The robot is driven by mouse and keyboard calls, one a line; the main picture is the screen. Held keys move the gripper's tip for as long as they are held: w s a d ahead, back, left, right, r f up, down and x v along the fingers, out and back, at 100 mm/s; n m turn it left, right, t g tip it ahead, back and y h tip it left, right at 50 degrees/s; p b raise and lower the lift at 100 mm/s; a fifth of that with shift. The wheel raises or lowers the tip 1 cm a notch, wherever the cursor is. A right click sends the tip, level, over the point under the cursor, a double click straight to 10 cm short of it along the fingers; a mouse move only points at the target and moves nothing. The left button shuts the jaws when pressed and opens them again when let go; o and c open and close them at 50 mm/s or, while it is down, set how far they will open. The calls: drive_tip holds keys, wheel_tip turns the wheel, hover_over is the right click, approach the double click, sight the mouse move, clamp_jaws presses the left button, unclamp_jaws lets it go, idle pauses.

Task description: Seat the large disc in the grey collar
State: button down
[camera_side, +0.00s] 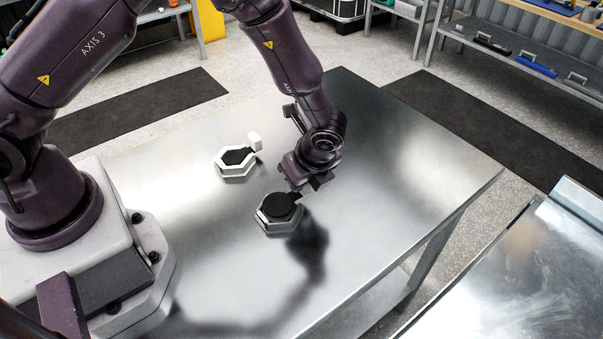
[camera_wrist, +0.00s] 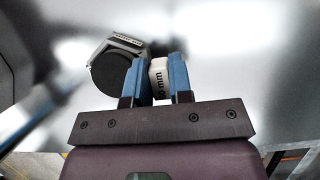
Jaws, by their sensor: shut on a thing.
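The large disc (camera_side: 278,206) is black and round, and it sits over the grey collar (camera_side: 265,222) in the side view. In the wrist view the disc (camera_wrist: 108,73) covers much of the grey collar (camera_wrist: 123,44), whose labelled far edge stays visible. The disc looks set off toward my gripper there; I cannot tell whether it is above the collar or down in it. My gripper (camera_wrist: 158,68) is shut on a white tab (camera_wrist: 159,79) marked in mm beside the disc. In the side view my gripper (camera_side: 300,189) is just right of the collar.
The metal table (camera_side: 400,170) is otherwise clear. Another metal surface (camera_side: 520,270) lies at the lower right.

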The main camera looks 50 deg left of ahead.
drive_tip(key=shift+f, duration=0.1)
idle(0.3)
drive_tip(key=shift+f, duration=0.4)
drive_tip(key=shift+f, duration=0.1)
idle(0.8)
drive_tip(key=shift+c, duration=1.9)
unclamp_jaws()
drive_tip(key=v, duration=0.9)
